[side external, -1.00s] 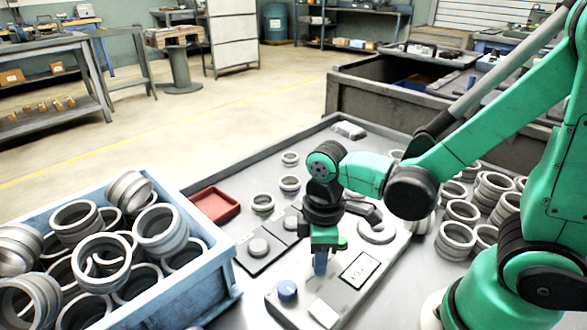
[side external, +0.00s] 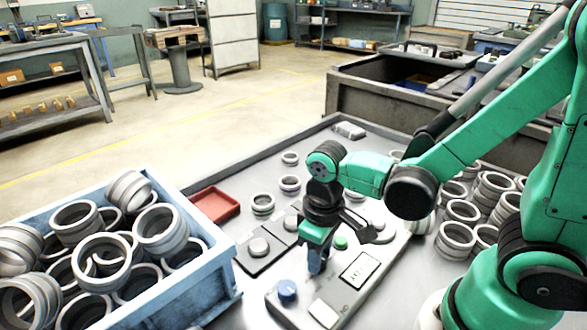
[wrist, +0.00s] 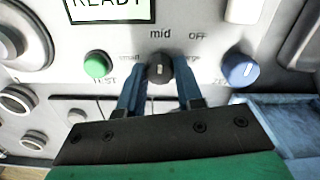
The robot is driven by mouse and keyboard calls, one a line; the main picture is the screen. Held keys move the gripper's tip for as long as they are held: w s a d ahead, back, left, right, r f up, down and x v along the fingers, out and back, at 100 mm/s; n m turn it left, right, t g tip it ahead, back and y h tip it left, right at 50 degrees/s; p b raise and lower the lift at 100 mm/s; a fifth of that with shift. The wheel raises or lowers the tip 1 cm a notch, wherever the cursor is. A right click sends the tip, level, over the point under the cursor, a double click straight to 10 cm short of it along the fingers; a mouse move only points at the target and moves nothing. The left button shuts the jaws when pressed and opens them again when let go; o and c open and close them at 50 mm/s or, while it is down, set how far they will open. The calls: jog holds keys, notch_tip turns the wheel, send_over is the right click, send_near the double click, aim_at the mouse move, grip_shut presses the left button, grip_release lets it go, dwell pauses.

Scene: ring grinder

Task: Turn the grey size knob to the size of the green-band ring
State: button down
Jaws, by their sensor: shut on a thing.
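The grey size knob (wrist: 160,68) sits between my two blue fingers in the wrist view. Its pale pointer mark points roughly up at the "mid" label; "small" is on its left, and the label on its right is partly covered. My gripper (wrist: 159,84) is shut on the knob; in the side view my gripper (side external: 317,270) is down at the panel and hides it. A ring whose faint band looks green (side external: 263,204) stands on the table beyond the panel. It looks similar in size to the purple-banded ring (side external: 290,184); a smaller ring (side external: 290,158) is farther back.
A green TEST button (wrist: 97,64) and a blue knob (wrist: 240,70) flank the grey knob. The display (wrist: 110,9) reads READY. A red tray (side external: 214,204) and a blue crate of rings (side external: 205,285) are at left. Many loose rings (side external: 458,236) lie at right.

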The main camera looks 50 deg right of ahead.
dwell(0.3)
jog(key=c, duration=0.6)
grip_release()
jog(key=shift+o, duration=0.2)
jog(key=shift+r, duration=0.1)
jog(key=shift+r, duration=2.7)
jog(key=w+d+r+m+t, duration=0.2)
jog(key=w+d+r+t, duration=0.1)
jog(key=t, duration=0.4)
jog(key=shift+d+r, duration=0.6)
jog(key=shift+d, duration=0.15)
